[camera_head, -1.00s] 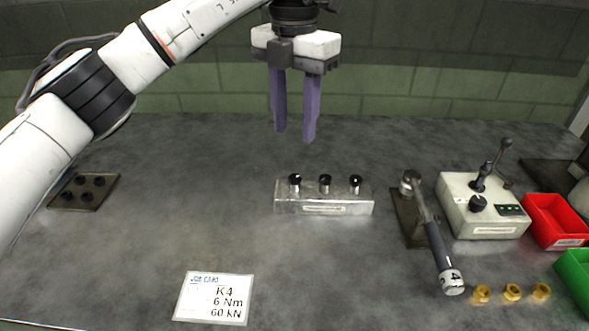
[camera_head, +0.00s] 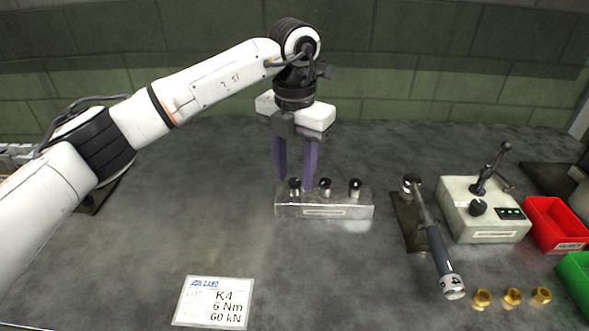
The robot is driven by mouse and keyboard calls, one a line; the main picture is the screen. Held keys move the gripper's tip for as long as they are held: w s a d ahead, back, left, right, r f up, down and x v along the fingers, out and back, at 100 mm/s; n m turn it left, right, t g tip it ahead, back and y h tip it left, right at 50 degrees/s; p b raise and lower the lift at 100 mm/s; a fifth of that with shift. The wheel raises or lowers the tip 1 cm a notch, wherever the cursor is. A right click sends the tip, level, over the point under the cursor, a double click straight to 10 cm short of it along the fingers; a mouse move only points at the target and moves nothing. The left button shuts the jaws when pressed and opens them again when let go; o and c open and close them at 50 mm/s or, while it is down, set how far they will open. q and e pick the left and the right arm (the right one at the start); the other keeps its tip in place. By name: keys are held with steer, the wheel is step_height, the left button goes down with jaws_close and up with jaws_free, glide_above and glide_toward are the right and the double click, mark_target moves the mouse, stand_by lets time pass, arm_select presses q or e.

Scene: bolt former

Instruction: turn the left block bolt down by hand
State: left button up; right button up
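The metal block (camera_head: 345,209) stands on the grey table near the middle, with three black-headed bolts on top. The left block bolt (camera_head: 294,187) is at its left end, the middle bolt (camera_head: 325,186) and the right bolt (camera_head: 355,187) stand beside it. My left gripper (camera_head: 295,184) points straight down with its purple fingers apart, one on each side of the left bolt as seen here. The fingertips are at about bolt height; whether they touch the bolt cannot be told. My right gripper is not in view.
A torque wrench (camera_head: 438,245) lies on a dark plate right of the block. A job card (camera_head: 213,302) lies in front. The table left of the block is clear.

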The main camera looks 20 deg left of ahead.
arm_select(q)
jaws_close()
steer(key=shift+r+m, duration=0.1)
steer(key=shift+m, duration=0.2)
steer(key=m, duration=0.3)
steer(key=shift+m+p, duration=0.4)
steer(key=m, duration=0.4)
steer(key=shift+m, duration=0.3)
steer(key=m, duration=0.4)
steer(key=shift+p, duration=0.3)
steer(key=shift+w+r+m, duration=0.1)
steer(key=shift+m, duration=2.3)
